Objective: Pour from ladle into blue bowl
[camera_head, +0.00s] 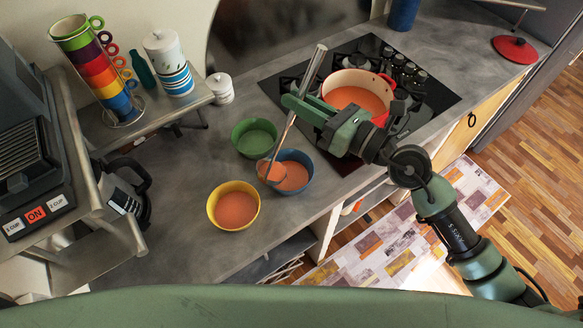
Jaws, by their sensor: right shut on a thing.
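My right gripper (306,108) is shut on the metal ladle (313,72) by its handle, which slants up and away. The ladle's scoop (271,171) shows orange soup and is over the left rim of the blue bowl (299,189). Orange soup (292,176) lies in the blue bowl. I cannot tell whether the scoop touches the rim or whether soup is flowing. My left gripper is not in view.
A yellow bowl (214,215) of soup and a green bowl (244,149), seemingly empty, stand close by. A red pot (379,119) of soup is on the black stove (436,106). Stacked cups (92,68) and a coffee maker (35,130) are left. Grey counter (183,240) is clear in front.

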